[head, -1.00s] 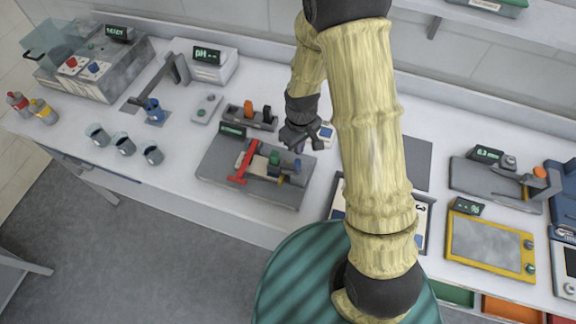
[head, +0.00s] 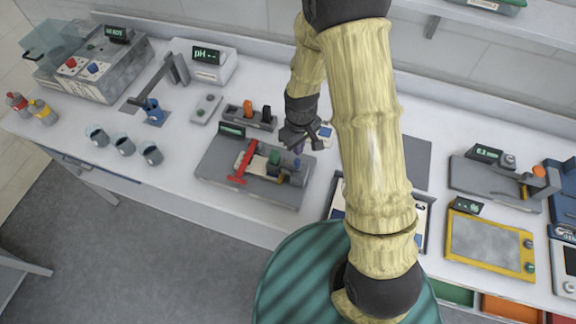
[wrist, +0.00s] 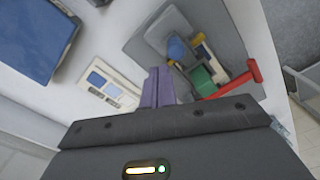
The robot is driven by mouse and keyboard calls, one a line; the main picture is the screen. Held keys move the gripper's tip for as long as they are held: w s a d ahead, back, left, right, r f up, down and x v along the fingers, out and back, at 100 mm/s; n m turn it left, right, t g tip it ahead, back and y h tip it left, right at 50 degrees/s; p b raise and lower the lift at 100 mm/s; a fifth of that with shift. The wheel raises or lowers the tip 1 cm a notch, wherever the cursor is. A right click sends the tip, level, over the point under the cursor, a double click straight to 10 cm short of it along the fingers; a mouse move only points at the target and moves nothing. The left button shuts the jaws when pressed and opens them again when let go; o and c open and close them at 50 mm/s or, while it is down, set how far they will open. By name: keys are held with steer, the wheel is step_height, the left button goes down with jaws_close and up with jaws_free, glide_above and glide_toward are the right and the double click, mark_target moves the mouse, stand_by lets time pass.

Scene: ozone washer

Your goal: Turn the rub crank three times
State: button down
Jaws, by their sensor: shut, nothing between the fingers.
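A grey rub unit (head: 222,168) lies flat on the bench, left of centre in the head view. It carries a red T-shaped bar (head: 243,160), a small green block (head: 274,157) and a grey upright part at its right end. The wrist view shows the red bar (wrist: 237,82), the green block (wrist: 202,76), a blue round part (wrist: 176,49) and a pale strip. I cannot tell for sure which part is the crank. My gripper (wrist: 157,86) has its purple fingers together and empty, beside the unit. In the head view my gripper (head: 299,147) is at the unit's upper right.
A rack (head: 249,117) with an orange and a black handle stands behind the unit. Several cups (head: 124,145) stand to the left. My arm hides part of the bench.

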mark_target(298, 159)
steer(key=shift+f+b, duration=0.5)
steer(key=shift+f, duration=0.3)
steer(key=shift+f+b, duration=0.55)
steer(key=shift+f, duration=0.2)
steer(key=shift+w, duration=0.1)
steer(key=shift+s+a, duration=0.15)
steer(key=shift+s, duration=1.15)
